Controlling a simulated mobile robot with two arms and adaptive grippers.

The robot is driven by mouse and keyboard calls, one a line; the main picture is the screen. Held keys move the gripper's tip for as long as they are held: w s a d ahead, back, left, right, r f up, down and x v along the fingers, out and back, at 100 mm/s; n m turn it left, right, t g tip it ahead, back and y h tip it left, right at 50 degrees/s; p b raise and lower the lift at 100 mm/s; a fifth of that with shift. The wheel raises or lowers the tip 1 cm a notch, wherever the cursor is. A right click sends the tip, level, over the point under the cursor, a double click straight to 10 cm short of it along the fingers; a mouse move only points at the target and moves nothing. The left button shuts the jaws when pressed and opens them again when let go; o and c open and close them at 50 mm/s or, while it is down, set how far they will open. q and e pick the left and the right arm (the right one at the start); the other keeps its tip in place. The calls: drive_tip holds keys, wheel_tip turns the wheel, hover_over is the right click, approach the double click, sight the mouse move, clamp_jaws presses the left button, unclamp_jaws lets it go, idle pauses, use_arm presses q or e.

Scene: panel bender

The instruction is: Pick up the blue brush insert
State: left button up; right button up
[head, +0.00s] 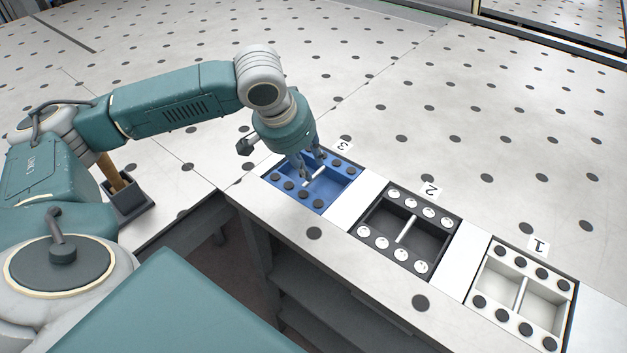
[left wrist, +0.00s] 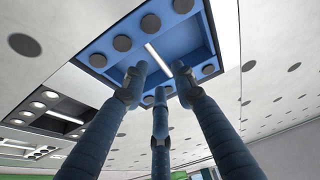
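The blue brush insert (head: 329,194) sits in the recess by tag 3, with round dark pads along two sides and a white bar across its middle. It also shows in the left wrist view (left wrist: 112,58). My left gripper (head: 312,160) is over the blue insert. In the left wrist view, its three fingers (left wrist: 160,78) are apart, with the white bar between them and nothing held. Whether the fingertips touch the insert I cannot tell. My right gripper is not in view.
A black insert (head: 377,241) by tag 2 and a white insert (head: 510,295) by tag 1 lie in the same row. A dark holder (head: 131,207) with a wooden handle stands at the left. The dotted table surface (head: 450,110) behind is clear.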

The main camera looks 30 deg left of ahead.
sight(315, 176)
use_arm(q)
drive_tip(key=shift+p+x, duration=0.35)
drive_tip(key=shift+x, duration=2.35)
drive_tip(key=shift+s+d, duration=0.1)
clamp_jaws()
